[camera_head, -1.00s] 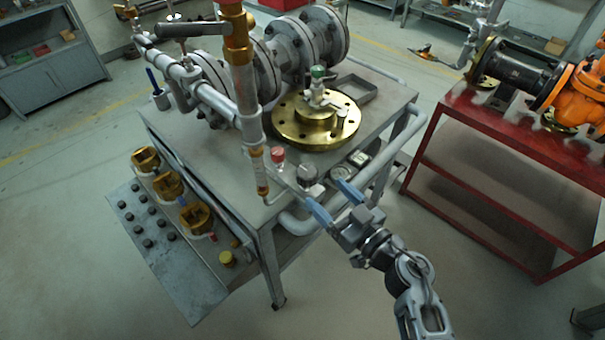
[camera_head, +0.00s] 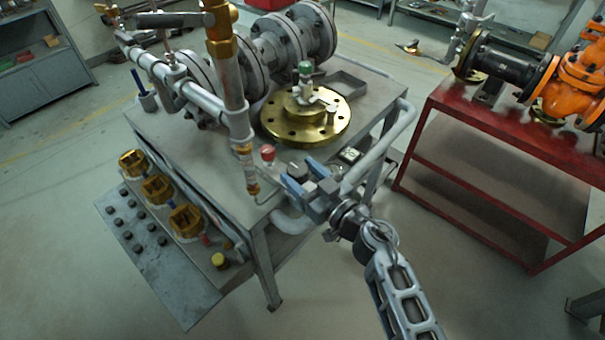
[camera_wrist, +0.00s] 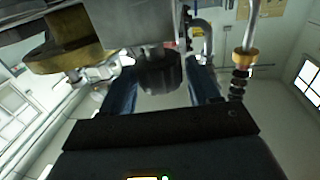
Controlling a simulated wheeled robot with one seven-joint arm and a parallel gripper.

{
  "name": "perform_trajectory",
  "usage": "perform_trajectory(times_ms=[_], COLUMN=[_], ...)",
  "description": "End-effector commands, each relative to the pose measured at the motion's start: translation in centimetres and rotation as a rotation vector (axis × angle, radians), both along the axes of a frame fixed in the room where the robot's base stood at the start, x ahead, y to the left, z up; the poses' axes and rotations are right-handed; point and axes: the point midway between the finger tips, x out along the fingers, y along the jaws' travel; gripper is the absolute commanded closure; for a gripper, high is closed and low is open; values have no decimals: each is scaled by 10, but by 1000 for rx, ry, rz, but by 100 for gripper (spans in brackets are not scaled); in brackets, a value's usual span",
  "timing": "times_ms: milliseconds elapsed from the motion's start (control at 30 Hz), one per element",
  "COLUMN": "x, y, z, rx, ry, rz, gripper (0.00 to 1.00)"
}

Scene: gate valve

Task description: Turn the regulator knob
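The regulator knob (camera_head: 295,171) is a dark, ribbed cylinder at the front edge of the grey bench, right of a small red knob. My gripper (camera_head: 302,174) has its two blue fingers on either side of it in the head view. In the wrist view the knob (camera_wrist: 160,74) shows between the fingers of my gripper (camera_wrist: 163,84), at their tips. The fingers are apart, and slim gaps seem to show beside the knob. Whether either finger touches it I cannot tell.
A red knob (camera_head: 267,153) and an upright pipe (camera_head: 236,110) stand close on the left. A brass flange (camera_head: 305,122) lies behind, and a grey tube rail (camera_head: 375,150) runs on the right. A red stand (camera_head: 500,125) is farther right, across clear floor.

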Motion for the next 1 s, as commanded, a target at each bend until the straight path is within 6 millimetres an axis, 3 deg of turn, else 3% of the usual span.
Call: perform_trajectory(times_ms=[67, 400, 667, 1000], x=[0, 0, 0, -1], y=[0, 0, 1, 4], z=[0, 0, 1, 0], rx=[0, 0, 1, 4], ry=[0, 0, -3, -9], rz=[0, 0, -24, -185], gripper=[47, 80, 80, 80])
